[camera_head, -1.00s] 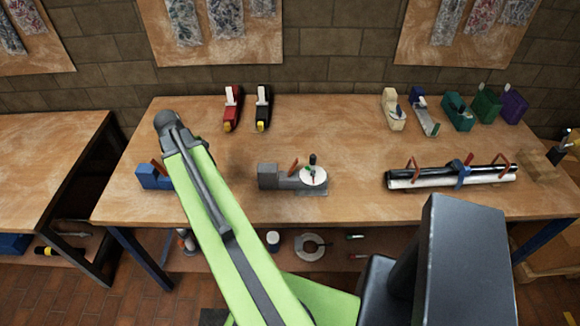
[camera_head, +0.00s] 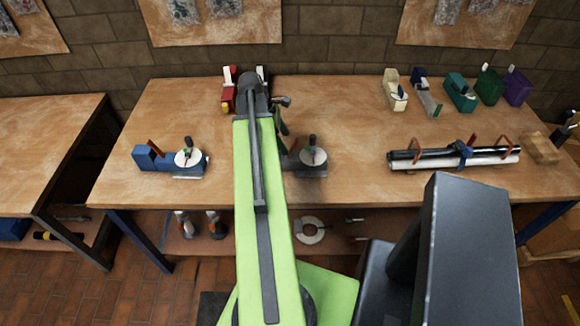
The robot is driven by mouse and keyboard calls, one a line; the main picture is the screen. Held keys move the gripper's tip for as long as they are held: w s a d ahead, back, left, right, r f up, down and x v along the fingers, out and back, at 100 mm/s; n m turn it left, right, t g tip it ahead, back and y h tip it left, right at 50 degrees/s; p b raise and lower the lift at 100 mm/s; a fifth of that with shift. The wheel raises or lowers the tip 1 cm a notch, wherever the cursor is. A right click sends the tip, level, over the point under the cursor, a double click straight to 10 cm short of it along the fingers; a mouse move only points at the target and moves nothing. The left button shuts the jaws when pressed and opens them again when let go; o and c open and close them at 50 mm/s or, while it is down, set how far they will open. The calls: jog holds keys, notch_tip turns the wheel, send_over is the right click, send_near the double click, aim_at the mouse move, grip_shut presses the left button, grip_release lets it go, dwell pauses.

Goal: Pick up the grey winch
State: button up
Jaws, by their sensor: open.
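The grey winch (camera_head: 313,157) lies on the workbench in the middle. Its white round plate and dark knob show, but my green arm covers most of its grey body. My gripper (camera_head: 283,118) is only partly in view, just right of the arm's far end and above the winch in the picture. It is open, with nothing seen between its jaws. The fingertips are not clear, and I cannot tell whether they touch the winch.
A similar blue winch (camera_head: 150,160) lies to the left on the workbench (camera_head: 350,115). A clamped pipe (camera_head: 430,160) lies to the right. A red tool (camera_head: 228,92) and several coloured tools stand along the back. The bench between winch and pipe is clear.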

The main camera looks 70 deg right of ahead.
aim_at(292, 156)
jog(key=b+x, duration=0.2)
jog(key=x, duration=0.2)
jog(key=shift+w+f, duration=0.15)
jog(key=b+x, duration=0.4)
jog(key=b, duration=0.1)
jog(key=shift+w+f, duration=0.15)
jog(key=shift+f, duration=0.35)
jog(key=shift+s+d+f+b, duration=0.1)
jog(key=shift+s+f+b, duration=0.1)
jog(key=shift+f+b, duration=0.1)
jog(key=shift+r, duration=0.2)
grip_shut()
